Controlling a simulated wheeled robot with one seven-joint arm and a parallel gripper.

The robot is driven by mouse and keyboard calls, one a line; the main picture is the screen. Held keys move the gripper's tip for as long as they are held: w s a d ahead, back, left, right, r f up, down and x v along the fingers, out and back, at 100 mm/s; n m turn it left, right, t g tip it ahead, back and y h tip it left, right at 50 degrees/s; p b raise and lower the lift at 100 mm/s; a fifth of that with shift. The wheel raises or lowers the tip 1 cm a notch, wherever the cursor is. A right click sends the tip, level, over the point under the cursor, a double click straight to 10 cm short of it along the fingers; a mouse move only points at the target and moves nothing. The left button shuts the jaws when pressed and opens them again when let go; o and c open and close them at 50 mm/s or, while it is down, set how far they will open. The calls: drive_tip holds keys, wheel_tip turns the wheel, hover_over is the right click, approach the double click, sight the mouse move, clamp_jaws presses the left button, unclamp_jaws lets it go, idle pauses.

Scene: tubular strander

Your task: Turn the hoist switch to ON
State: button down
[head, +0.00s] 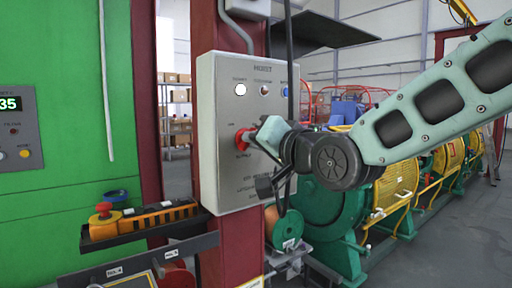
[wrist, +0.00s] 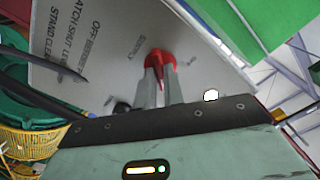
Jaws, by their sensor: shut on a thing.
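The grey hoist switch box (head: 222,180) is fixed to a dark red post, with HOIST printed at its top. Its red rotary switch (head: 241,139) sits on the front face at mid-height. My gripper (head: 256,137) reaches in from the right and is shut on the red switch. In the wrist view my two grey fingers (wrist: 158,82) close around the red switch (wrist: 161,57), one on each side of its handle. The fingers partly hide the handle, so I cannot tell which mark it points to. A white lamp (head: 241,89) on the box looks lit.
A ledge (head: 150,222) at lower left bears an orange pendant control (head: 160,217) with a red button. A green cabinet (head: 65,120) stands at left. Green and yellow strander machinery (head: 390,190) stands behind my arm. A black cable hangs right of the box.

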drive_tip(key=shift+f+m, duration=0.1)
drive_tip(key=shift+m, duration=0.5)
drive_tip(key=c, duration=1.5)
unclamp_jaws()
